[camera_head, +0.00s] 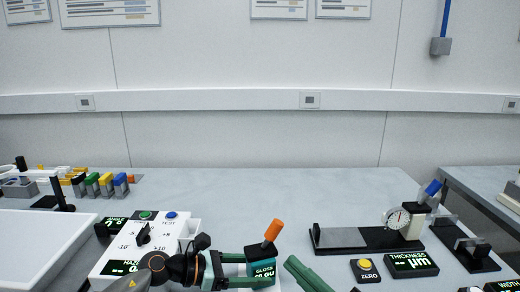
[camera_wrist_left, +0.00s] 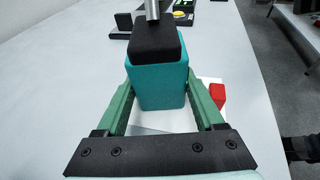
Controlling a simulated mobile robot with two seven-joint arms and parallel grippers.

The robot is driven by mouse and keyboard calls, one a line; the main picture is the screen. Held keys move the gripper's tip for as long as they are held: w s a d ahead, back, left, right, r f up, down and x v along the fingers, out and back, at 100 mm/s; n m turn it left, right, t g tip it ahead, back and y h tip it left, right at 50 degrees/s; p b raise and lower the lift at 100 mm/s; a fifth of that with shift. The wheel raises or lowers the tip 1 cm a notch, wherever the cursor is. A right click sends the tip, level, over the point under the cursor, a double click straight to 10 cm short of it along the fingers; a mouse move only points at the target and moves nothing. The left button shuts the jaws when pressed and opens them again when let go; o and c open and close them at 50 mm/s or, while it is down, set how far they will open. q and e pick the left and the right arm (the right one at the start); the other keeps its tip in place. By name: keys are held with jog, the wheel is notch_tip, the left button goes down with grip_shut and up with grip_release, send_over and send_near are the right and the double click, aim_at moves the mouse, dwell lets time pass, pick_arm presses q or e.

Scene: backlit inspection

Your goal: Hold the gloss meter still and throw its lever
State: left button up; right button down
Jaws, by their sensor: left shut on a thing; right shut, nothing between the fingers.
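In the left wrist view the teal body (camera_wrist_left: 160,85) sits between the green fingers, with the lever's grey rod (camera_wrist_left: 152,9) at the top edge. My left gripper (camera_head: 246,270) is shut on the body from the left. My right gripper (camera_head: 293,265) is shut and empty, just right of the meter, below the handle and apart from it.
A white haze meter (camera_head: 170,235) with a knob stands left of the gloss meter. A thickness gauge (camera_head: 370,238) with a dial and a ZERO button box (camera_head: 365,270) stand to the right. A white tray (camera_head: 30,225) lies far left. The bench behind the meter is clear.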

pick_arm(q)
jog(key=o, duration=1)
